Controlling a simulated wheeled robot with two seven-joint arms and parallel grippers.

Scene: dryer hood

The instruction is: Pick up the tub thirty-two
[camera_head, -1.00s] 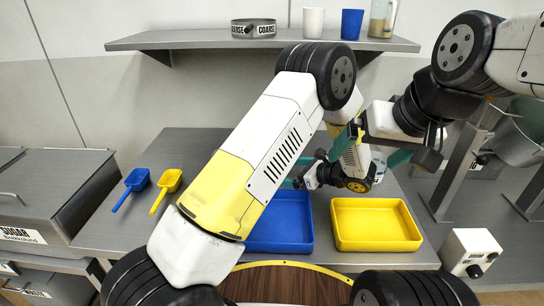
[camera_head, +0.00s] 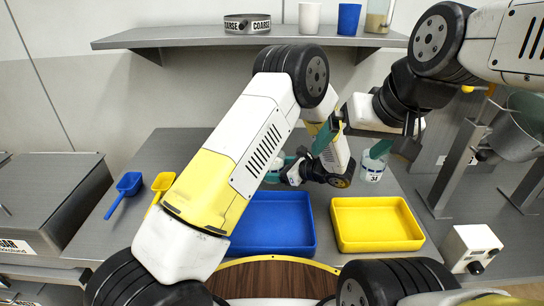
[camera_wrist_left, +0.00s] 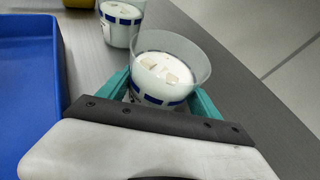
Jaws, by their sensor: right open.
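A clear tub with white contents and a dark label (camera_head: 372,166) stands on the bench behind the yellow tray; its number looks like 32 but is small. My right gripper (camera_head: 352,144) is open above and around the near side of this tub, its teal fingers pointing down; contact is unclear. My left gripper (camera_wrist_left: 165,95) is low behind the blue tray, its teal fingers on both sides of another white-filled tub (camera_wrist_left: 160,75); whether they press on it is unclear. A further tub (camera_wrist_left: 120,22) stands beyond it. My left forearm hides part of the bench in the head view.
A blue tray (camera_head: 272,244) and a yellow tray (camera_head: 376,244) lie at the bench front. Blue (camera_head: 124,192) and yellow (camera_head: 163,182) scoops lie left. A shelf (camera_head: 250,42) with cups runs above. A pot (camera_head: 515,128) stands right.

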